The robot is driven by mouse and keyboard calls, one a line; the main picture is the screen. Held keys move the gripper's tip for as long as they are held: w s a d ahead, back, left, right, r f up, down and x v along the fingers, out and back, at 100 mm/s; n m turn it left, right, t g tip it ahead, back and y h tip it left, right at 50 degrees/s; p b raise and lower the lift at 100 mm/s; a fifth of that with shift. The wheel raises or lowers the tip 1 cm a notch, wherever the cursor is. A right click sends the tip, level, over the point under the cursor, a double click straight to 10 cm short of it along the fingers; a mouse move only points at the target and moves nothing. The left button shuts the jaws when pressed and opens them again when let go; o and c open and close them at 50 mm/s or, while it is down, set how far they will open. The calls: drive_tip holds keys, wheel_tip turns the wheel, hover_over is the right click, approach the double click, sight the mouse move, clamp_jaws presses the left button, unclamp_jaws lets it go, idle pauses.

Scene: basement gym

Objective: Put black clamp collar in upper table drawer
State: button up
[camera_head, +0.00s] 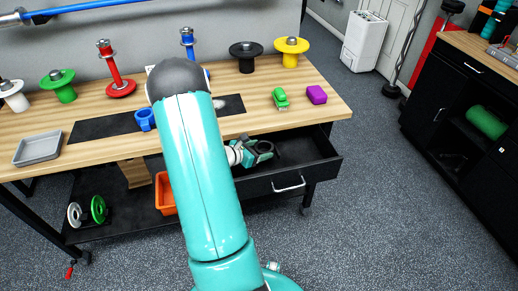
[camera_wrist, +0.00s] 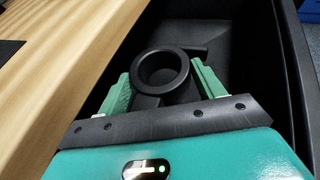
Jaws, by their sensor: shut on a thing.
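The black clamp collar (camera_wrist: 182,63) is a ring with a short protruding lug, seen in the wrist view. My gripper (camera_wrist: 163,82) is shut on it, with a green finger on each side. The upper table drawer (camera_head: 318,171) is black and pulled open under the right part of the workbench. In the head view my gripper (camera_head: 262,149) is at the drawer opening, close to the table's front edge. The wrist view shows the dark drawer interior (camera_wrist: 240,45) around and beyond the collar. I cannot tell how far the collar is above the drawer floor.
The wooden tabletop (camera_head: 310,80) borders the drawer on the left in the wrist view. A blue collar (camera_head: 145,119), grey tray (camera_head: 38,148) and several spools stand on the table. An orange bin (camera_head: 164,195) is below.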

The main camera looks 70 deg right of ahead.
drive_tip(key=shift+f, duration=0.3)
drive_tip(key=o, duration=0.8)
drive_tip(key=shift+o, duration=0.2)
drive_tip(key=shift+r, duration=0.5)
drive_tip(key=v, duration=1.2)
drive_tip(key=shift+r, duration=0.1)
